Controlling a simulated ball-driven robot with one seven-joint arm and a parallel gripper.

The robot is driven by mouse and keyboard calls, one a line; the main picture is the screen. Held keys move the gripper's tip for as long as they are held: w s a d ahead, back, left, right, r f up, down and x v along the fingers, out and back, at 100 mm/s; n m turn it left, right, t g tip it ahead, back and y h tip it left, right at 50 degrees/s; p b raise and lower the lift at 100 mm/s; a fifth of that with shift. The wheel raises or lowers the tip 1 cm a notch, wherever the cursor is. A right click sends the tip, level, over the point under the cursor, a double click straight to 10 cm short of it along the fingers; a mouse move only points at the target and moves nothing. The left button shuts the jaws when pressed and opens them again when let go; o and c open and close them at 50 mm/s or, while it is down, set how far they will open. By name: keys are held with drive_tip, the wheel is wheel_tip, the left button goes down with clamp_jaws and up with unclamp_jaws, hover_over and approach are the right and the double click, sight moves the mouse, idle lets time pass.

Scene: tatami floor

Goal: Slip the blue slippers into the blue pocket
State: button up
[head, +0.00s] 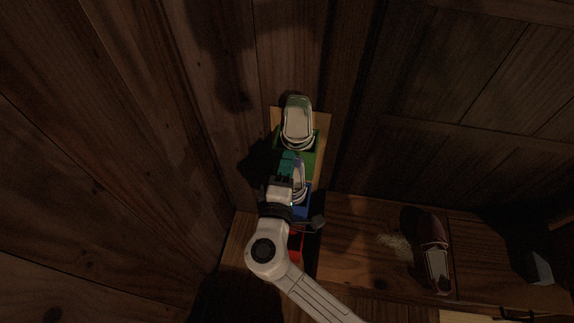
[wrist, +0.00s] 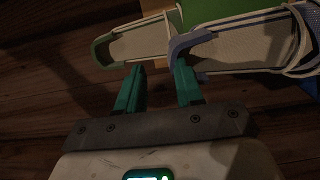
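The blue slippers (head: 299,184), pale with blue edging, stand in the blue pocket (head: 303,209) on the wooden board, partly hidden behind my arm in the head view. In the wrist view the blue slippers (wrist: 240,45) stretch to the right, and a corner of the blue pocket (wrist: 311,87) shows at the right edge. My gripper (wrist: 160,66) is open, its two teal fingers apart with only dark wood seen between them. The right fingertip is close to the blue-edged end of the slippers; whether it touches cannot be told. In the head view my gripper (head: 290,160) is over this end.
Green-edged slippers (head: 298,115) stand in the green pocket (head: 308,162) above the blue one. A red pocket (head: 296,243) is below, partly behind my arm. A dark red slipper (head: 434,250) and a grey block (head: 538,268) are on the wooden surface (head: 350,265) at right.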

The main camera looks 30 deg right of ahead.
drive_tip(key=v, duration=1)
drive_tip(key=shift+s+a, duration=0.25)
drive_tip(key=shift+s, duration=0.05)
idle(0.5)
drive_tip(key=s+d+f+m+g+y+p, duration=0.1)
drive_tip(key=s+d+m+g+p, duration=0.3)
drive_tip(key=d, duration=0.4)
drive_tip(key=s+d+m+g+p, duration=0.1)
drive_tip(key=s+d+m+g, duration=0.2)
drive_tip(key=d+g, duration=0.4)
drive_tip(key=s+d+r+m+g+y+p, duration=0.1)
drive_tip(key=s+m+y+p, duration=0.3)
drive_tip(key=s+y, duration=0.5)
drive_tip(key=s+r+g+p, duration=0.1)
drive_tip(key=s, duration=0.1)
drive_tip(key=shift+s+p, duration=0.35)
